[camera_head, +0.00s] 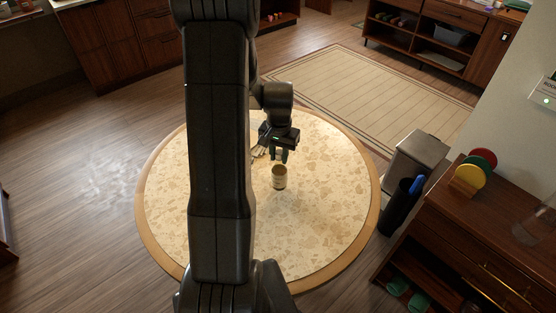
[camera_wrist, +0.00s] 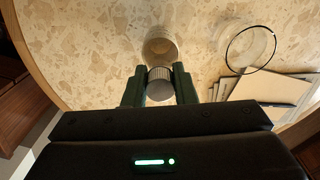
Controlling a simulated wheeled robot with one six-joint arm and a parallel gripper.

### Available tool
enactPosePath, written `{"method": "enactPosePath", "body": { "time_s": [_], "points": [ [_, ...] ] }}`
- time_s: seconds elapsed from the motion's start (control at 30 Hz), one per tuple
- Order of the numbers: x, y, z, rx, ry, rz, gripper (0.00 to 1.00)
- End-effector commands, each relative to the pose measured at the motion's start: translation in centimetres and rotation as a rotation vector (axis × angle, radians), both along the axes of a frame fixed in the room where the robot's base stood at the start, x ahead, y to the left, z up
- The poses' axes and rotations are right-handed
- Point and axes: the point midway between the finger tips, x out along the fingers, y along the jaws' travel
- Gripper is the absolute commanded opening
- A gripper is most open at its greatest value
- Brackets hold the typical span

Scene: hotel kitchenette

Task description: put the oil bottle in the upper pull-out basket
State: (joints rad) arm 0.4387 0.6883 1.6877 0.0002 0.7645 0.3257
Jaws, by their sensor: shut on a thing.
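I cannot tell whether the bottle's base touches the table. I cannot make out an upper pull-out basket for certain in either view.
The round stone-topped table (camera_head: 330,215) has a wooden rim. A dark-rimmed clear round thing (camera_wrist: 251,48) and flat brown boards or books (camera_wrist: 268,88) lie near the bottle. A grey bin (camera_head: 418,155) and a wooden cabinet (camera_head: 470,235) stand right. Open floor lies left.

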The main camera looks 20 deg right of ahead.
Motion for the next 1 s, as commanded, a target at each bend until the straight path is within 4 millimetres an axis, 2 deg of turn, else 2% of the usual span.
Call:
{"method": "enactPosePath", "body": {
  "time_s": [0.2, 0.63, 0.67, 0.73, 0.77, 1.0],
  "points": [
    [0.0, 0.0, -2.5, 0.001, 0.002, 0.000, 0.00],
    [0.0, 0.0, -3.2, 0.000, 0.000, 0.000, 0.00],
    [0.0, 0.0, -3.2, 0.001, 0.001, 0.000, 0.28],
    [0.0, 0.0, -3.1, 0.001, 0.001, 0.000, 0.42],
    [0.0, 0.0, -3.1, 0.001, 0.001, 0.000, 0.46],
    [0.0, 0.0, -3.1, 0.001, 0.001, 0.000, 0.46]
  ]
}}
